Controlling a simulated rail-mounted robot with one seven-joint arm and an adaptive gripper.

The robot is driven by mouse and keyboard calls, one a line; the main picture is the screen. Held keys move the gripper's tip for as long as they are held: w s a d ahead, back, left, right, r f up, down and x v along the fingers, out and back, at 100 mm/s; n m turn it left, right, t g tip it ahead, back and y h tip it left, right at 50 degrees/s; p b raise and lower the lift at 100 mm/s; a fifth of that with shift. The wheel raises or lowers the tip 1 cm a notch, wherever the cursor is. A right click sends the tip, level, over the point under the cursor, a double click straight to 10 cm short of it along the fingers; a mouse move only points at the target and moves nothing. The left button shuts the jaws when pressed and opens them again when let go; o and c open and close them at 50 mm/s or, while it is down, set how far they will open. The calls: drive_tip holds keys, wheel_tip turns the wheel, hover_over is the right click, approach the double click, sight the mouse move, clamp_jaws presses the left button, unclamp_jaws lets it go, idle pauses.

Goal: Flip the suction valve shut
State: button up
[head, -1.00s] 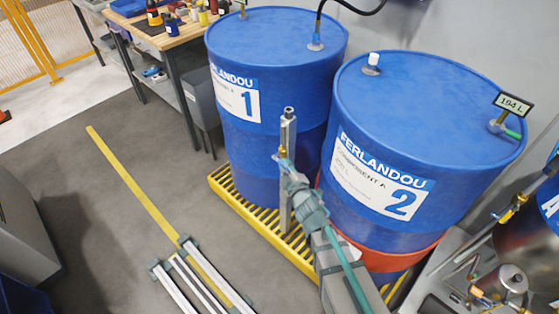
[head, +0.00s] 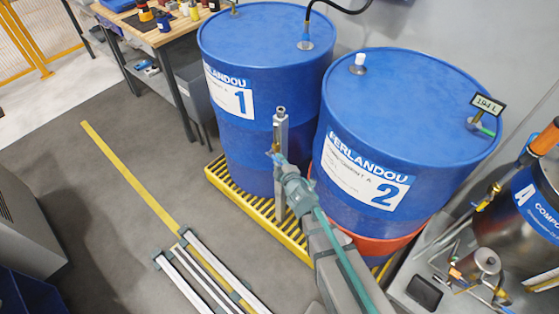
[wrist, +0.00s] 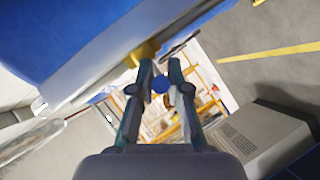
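A slim grey metal post (head: 281,130) stands upright in front of the two blue drums. My gripper (head: 273,156) is beside the post at about mid height, small and partly hidden there by my own wrist. In the wrist view, the two fingers of my gripper (wrist: 161,80) are drawn partly together. A yellow, brass-like fitting (wrist: 143,52) sits just beyond the left finger. Which way the valve is turned cannot be told.
Drum 1 (head: 262,45) and drum 2 (head: 410,110) stand close behind my arm. Yellow grating (head: 230,190) lies under drum 1. A metal vessel with pipes (head: 540,235) is at the right, a workbench (head: 165,40) at the upper left. Floor at left is mostly free.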

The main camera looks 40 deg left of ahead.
drive_tip(key=o, duration=0.4)
drive_tip(key=shift+d, duration=0.1)
drive_tip(key=v, duration=0.7)
drive_tip(key=shift+s+d, duration=0.1)
